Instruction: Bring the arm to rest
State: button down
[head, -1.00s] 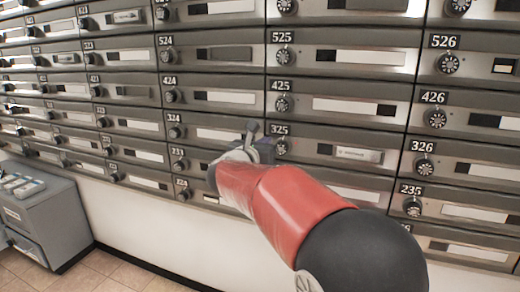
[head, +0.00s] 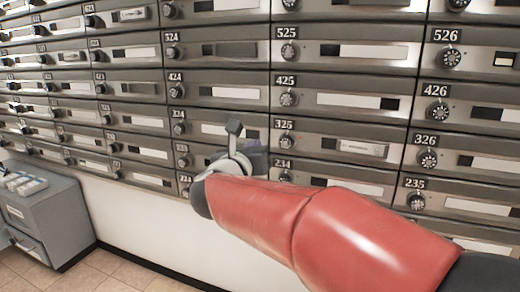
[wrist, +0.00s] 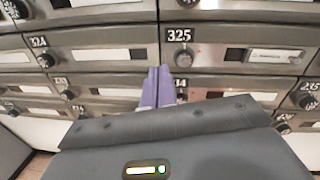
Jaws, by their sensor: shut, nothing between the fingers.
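My red and black arm reaches in from the lower right of the head view toward the wall of mailboxes (head: 223,97). My gripper (head: 256,160) is mostly hidden behind my wrist in that view. In the wrist view my gripper (wrist: 157,88) shows its two purple fingers side by side, shut, with nothing between them. The fingers appear just left of and below the dial of mailbox 325 (wrist: 184,55). I cannot tell how far the fingertips are from the mailbox fronts.
A grey cabinet (head: 45,222) with a sloped top stands on the tiled floor (head: 122,270) at the lower left. A bare white wall (head: 140,225) runs below the mailboxes. Round dials, such as the one at 326 (head: 427,158), stick out from the mailbox fronts.

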jog(key=s+d+f+m+g+y+p, duration=0.1)
jog(key=s+d+f+m+g, duration=0.3)
jog(key=s+m, duration=0.6)
jog(key=s+d+f+m+g+y, duration=0.2)
jog(key=s+d+f+m+g, duration=0.2)
jog(key=s+d+f+m, duration=0.4)
jog(key=s+d+f+m+g+y+p, duration=0.1)
jog(key=s+d+f+m+g, duration=0.3)
jog(key=s+m, duration=0.8)
notch_tip(320, 180, down, 2)
jog(key=d+m, duration=0.2)
jog(key=m, duration=0.3)
jog(key=shift+s+d+f+y+p, duration=0.2)
jog(key=shift+f+y+p, duration=0.1)
jog(key=shift+y, duration=0.1)
jog(key=shift+r, duration=0.1)
